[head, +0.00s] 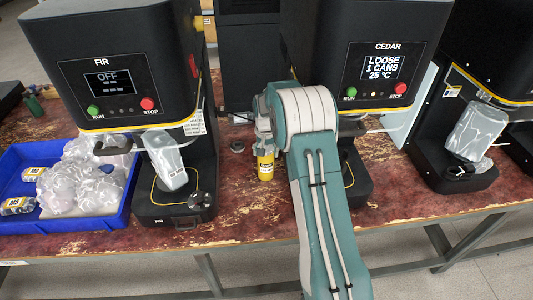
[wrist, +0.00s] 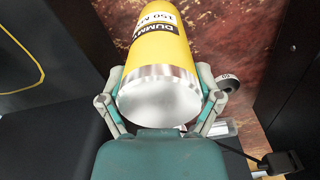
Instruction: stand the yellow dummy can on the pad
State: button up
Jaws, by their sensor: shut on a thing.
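The yellow dummy can (head: 265,168) is in my gripper (head: 264,146), between the FIR and CEDAR machines. In the wrist view the can (wrist: 160,45) shows its bare silver end towards me and a black and white label. The fingers of my gripper (wrist: 160,100) close on both sides of it near that end. In the head view it looks upright over the table; I cannot tell whether its bottom touches. The black CEDAR base (head: 362,190) is partly hidden by my arm. The black FIR base (head: 172,212) has a yellow outline. I cannot tell which surface is the pad.
A clear wrapped thing (head: 166,160) stands on the FIR base, another (head: 476,132) on the right machine. A blue tray (head: 68,222) of clear bags is at the left. A small grey disc (head: 238,146) lies behind the can. The worn red table (head: 240,205) is clear in front.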

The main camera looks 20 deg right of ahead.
jog(key=shift+f, duration=0.25)
jog(key=o, duration=1.1)
jog(key=shift+c, duration=0.2)
jog(key=shift+r, duration=0.15)
